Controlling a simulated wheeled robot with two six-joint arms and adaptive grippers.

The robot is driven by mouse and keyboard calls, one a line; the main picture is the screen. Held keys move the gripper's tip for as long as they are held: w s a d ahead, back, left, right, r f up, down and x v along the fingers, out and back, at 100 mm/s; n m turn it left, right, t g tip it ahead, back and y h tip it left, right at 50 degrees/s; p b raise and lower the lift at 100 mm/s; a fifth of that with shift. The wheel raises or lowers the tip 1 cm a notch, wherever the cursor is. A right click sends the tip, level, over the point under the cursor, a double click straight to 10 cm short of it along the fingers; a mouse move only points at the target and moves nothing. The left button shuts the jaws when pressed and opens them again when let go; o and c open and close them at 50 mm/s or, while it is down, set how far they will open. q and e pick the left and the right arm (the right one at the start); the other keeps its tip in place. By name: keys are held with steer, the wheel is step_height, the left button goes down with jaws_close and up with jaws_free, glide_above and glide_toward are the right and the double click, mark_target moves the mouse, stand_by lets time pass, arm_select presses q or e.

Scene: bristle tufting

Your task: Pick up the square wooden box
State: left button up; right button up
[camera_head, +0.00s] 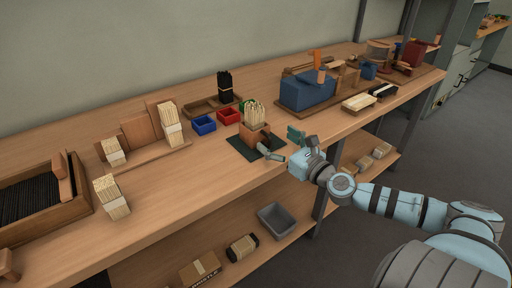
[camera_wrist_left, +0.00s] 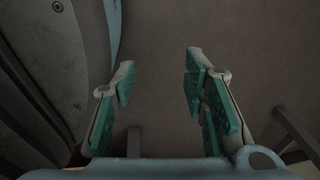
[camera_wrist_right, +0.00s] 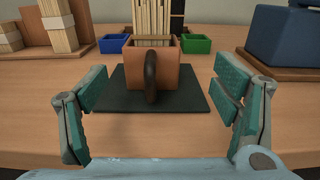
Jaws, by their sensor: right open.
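The square wooden box (camera_head: 250,137) is a brown open box with a bundle of pale sticks (camera_head: 255,113) standing in it. It sits on a dark mat (camera_head: 239,150) near the table's front edge. In the right wrist view the box (camera_wrist_right: 187,76) is ahead, with a dark curved handle (camera_wrist_right: 150,78) on its near face. My right gripper (camera_head: 284,146) is open and empty, just in front of the box; its fingers (camera_wrist_right: 168,92) stand apart to either side, not touching it. My left gripper (camera_wrist_left: 158,88) is open and empty over the floor, outside the head view.
Blue (camera_head: 204,124) and red (camera_head: 228,116) bins stand behind the box. A black bristle bundle (camera_head: 225,87) stands farther back. A large blue block (camera_head: 307,92) is to the right. Stick bundles on a wooden stand (camera_head: 138,134) are to the left. A lower shelf holds a grey bin (camera_head: 277,221).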

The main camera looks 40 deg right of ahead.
mark_target(262, 131)
steer(key=w, duration=0.1)
steer(key=w+p, duration=0.1)
steer(key=shift+w+r, duration=0.25)
steer(key=shift+w, duration=0.15)
steer(key=shift+w+p, duration=0.3)
steer(key=shift+p, duration=0.1)
steer(key=w+p, duration=0.1)
steer(key=p, duration=0.1)
steer(key=w+p, duration=0.1)
steer(key=p, duration=0.2)
steer(key=w+p, duration=0.2)
steer(key=p, duration=0.1)
steer(key=shift+a+r, duration=0.1)
steer(key=shift+a, duration=0.25)
steer(key=shift+w+p, duration=0.35)
steer(key=shift+w, duration=0.1)
steer(key=shift+w+f, duration=0.25)
steer(key=shift+f, duration=0.2)
arm_select(q)
step_height(262, 131, up, 10)
steer(key=s+d, duration=0.1)
steer(key=d, duration=0.1)
steer(key=shift+d+f, duration=0.2)
steer(key=shift+f, duration=0.05)
arm_select(e)
steer(key=c, duration=1.3)
